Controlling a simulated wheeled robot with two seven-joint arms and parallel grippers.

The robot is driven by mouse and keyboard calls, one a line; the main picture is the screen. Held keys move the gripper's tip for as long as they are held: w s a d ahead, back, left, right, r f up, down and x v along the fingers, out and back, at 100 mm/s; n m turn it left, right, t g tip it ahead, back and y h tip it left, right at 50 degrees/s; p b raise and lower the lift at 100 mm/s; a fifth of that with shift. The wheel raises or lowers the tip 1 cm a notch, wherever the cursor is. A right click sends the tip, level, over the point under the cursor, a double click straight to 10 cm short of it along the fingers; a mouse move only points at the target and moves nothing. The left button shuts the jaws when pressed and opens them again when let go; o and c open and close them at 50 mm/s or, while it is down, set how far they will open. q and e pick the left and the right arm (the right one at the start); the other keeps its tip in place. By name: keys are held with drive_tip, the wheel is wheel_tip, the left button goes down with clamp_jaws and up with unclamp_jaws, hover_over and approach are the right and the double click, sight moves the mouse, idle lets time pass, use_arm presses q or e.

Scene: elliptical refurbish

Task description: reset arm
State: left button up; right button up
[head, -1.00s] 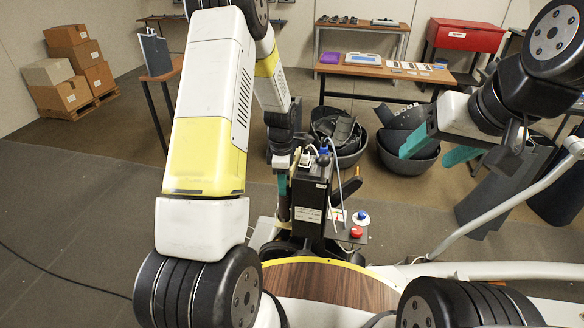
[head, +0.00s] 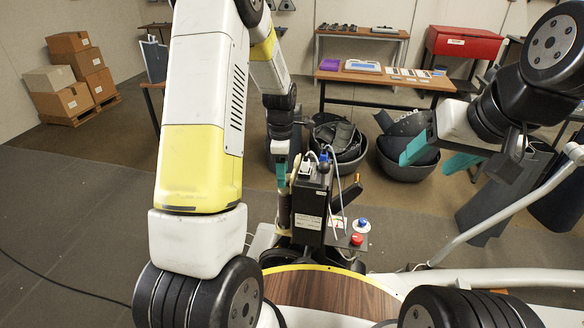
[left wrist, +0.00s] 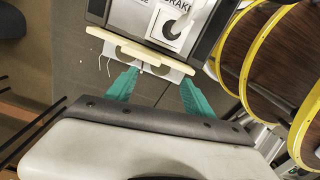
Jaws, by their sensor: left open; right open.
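My left gripper (head: 282,172) is at the left side of a black control box (head: 313,208), partly hidden by my own arm links. In the left wrist view, its two teal fingers (left wrist: 158,92) are apart, just short of a cream bar (left wrist: 135,48) with a white piece with round grey discs (left wrist: 152,62) below it. I cannot tell whether the fingers touch the white piece; nothing is clearly held. My right gripper (head: 437,156) is open and empty, raised in front of the black bins at the right.
Beside the box are a red button (head: 356,240) and a blue knob (head: 362,224). A brown, yellow-edged curved panel (head: 325,290) and a pale curved rail (head: 500,215) are close by. Black bins (head: 405,165), a work table (head: 385,78) and cartons (head: 72,100) stand farther back.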

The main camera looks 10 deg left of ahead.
use_arm(q)
drive_tip(key=shift+r, duration=0.2)
drive_tip(key=s+d+r+m+t+h, duration=0.1)
drive_tip(key=s+r+m+t, duration=0.1)
drive_tip(key=s+r+m, duration=0.5)
drive_tip(key=s+r+m+t, duration=0.1)
drive_tip(key=s+r+m, duration=0.1)
drive_tip(key=r, duration=0.8)
drive_tip(key=s+r+m+t, duration=0.1)
drive_tip(key=s+r+m, duration=0.3)
drive_tip(key=s, duration=0.3)
drive_tip(key=s+d+r+m+t+h, duration=0.1)
drive_tip(key=s+r+m+t, duration=0.1)
drive_tip(key=s+r+m, duration=0.2)
drive_tip(key=s+m, duration=0.3)
drive_tip(key=s, duration=0.1)
drive_tip(key=shift+d, duration=0.3)
drive_tip(key=shift+s, duration=0.1)
